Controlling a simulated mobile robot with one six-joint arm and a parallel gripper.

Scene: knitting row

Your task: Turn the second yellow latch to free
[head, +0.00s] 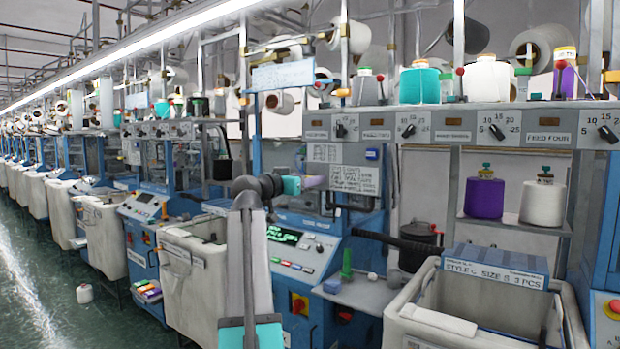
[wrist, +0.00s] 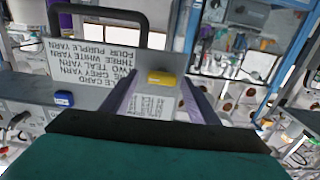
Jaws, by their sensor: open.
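My gripper (head: 303,184) is at the end of my arm in the head view, in front of the blue knitting machine and left of a printed card (head: 355,178). In the wrist view my gripper (wrist: 160,92) is open, its two pale purple fingers apart. A yellow latch (wrist: 161,78) sits on a grey plate between and just beyond the fingertips. I cannot tell whether either finger touches it. Only this one yellow latch shows clearly, and I cannot tell whether it is the second. In the head view no yellow latch can be made out near my gripper.
The card (wrist: 95,72), upside down in the wrist view, lists yarn colours. A blue block (wrist: 63,98) is beside it. A dark handle bar (wrist: 95,12) is close by. In the head view, a grey bin (head: 480,322) and a green-lit panel (head: 283,235) stand below.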

